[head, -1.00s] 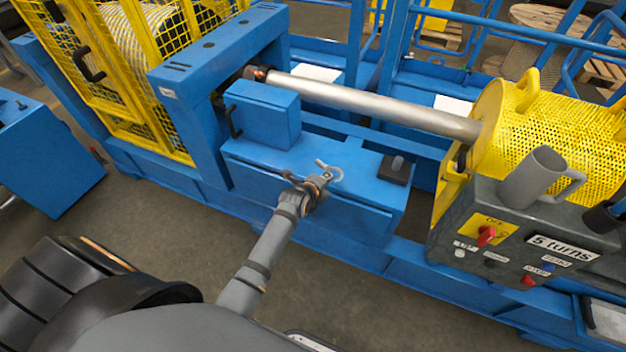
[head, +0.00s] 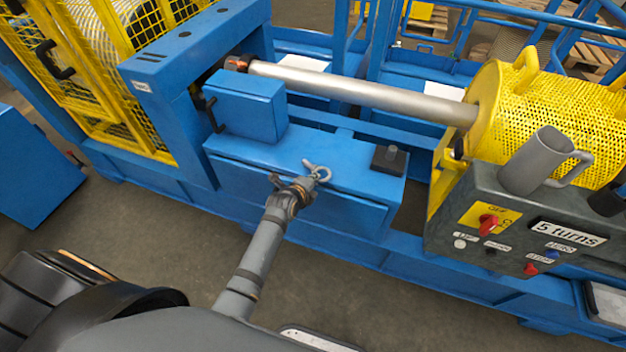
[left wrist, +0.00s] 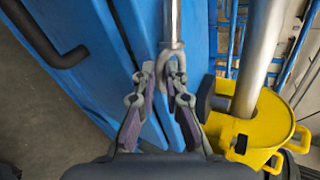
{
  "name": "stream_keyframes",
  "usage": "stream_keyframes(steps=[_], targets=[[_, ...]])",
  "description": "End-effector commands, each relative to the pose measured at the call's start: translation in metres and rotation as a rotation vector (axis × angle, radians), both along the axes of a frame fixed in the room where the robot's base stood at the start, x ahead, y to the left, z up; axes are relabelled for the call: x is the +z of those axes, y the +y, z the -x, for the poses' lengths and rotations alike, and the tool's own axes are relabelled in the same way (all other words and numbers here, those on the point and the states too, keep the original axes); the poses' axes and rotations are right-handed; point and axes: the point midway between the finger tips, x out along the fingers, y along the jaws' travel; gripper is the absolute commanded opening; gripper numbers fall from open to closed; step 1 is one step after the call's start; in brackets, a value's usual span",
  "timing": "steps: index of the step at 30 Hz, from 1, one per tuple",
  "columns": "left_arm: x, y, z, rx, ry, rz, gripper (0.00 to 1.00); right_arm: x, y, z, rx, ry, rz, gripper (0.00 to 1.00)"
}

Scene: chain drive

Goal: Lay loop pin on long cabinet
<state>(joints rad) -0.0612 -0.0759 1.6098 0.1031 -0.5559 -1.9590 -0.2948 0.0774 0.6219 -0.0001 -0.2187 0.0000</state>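The loop pin (head: 321,173) is a grey metal pin with a ring at one end. My left gripper (head: 300,187) is shut on it, and it shows over the front part of the long blue cabinet (head: 250,150). In the left wrist view the fingers (left wrist: 163,85) close about the ring (left wrist: 173,62), and the shaft (left wrist: 172,20) runs out past the top edge. I cannot tell whether the pin touches the cabinet top. My right gripper is not in view.
A blue block (head: 243,105) with a black handle stands at the cabinet's left end, and a small black box (head: 388,160) at its right end. A steel shaft (head: 360,92) runs behind. A grey mug (head: 538,160) stands on the control box (head: 480,205). The cabinet top between is clear.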

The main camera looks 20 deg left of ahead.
Motion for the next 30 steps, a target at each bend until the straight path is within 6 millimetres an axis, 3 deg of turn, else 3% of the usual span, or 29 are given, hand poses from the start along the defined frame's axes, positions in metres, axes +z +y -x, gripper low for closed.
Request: stream_keyframes(steps=[1,5,15,30], targets=[[0.001,0.0,0.0,0.0,-0.001,0.0,0.17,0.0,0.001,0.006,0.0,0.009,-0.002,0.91],[0.001,0.0,0.0,0.0,-0.001,0.0,0.33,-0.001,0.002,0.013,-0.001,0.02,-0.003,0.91],[0.007,0.0,-0.001,0.001,-0.002,0.0,0.33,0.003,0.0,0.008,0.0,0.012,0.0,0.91],[0.061,0.01,0.089,0.0,0.0,0.0,0.33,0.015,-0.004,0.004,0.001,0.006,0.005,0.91]])
